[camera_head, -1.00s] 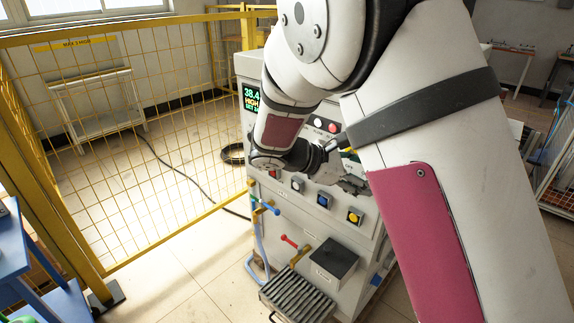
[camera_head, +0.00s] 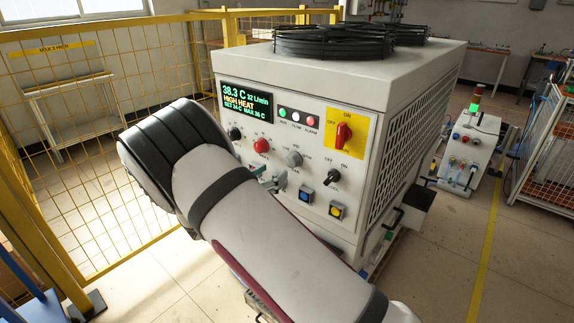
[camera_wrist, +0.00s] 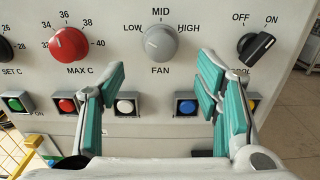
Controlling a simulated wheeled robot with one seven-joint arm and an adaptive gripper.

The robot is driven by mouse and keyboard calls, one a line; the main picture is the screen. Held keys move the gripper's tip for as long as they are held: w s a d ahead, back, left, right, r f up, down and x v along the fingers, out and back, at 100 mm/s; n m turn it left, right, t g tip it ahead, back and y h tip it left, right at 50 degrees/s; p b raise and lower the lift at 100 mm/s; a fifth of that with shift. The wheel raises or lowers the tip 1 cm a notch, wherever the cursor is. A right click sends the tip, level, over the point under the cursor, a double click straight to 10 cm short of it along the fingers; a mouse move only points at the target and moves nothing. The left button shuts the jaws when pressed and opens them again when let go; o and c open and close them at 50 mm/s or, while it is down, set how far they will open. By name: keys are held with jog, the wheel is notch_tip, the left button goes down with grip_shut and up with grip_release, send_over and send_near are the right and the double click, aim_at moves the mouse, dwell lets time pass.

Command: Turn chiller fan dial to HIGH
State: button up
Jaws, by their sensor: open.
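The grey fan dial (camera_wrist: 160,42) is on the chiller's white front panel, with LOW to its left, MID above and HIGH to its right. I cannot tell clearly which label its pointer faces. It also shows in the head view (camera_head: 294,158). My gripper (camera_wrist: 163,75) is open and empty, its teal-padded fingers spread either side of the dial's line and below it in the wrist view. I see no contact with the dial. In the head view my gripper (camera_head: 270,181) is at the panel, left of and below the dial, partly hidden by my arm.
A red MAX C dial (camera_wrist: 69,44) is left of the fan dial, a black OFF/ON switch (camera_wrist: 257,46) right. Push buttons, including a blue one (camera_wrist: 187,108), line the row below. The display (camera_head: 247,101) reads 38.3 C and HIGH HEAT. A yellow mesh fence (camera_head: 90,150) stands left.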

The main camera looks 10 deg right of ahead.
aim_at(290, 162)
jog(key=x, duration=0.8)
jog(key=shift+w+d, duration=0.1)
jog(key=shift+d, duration=0.05)
jog(key=c, duration=1.2)
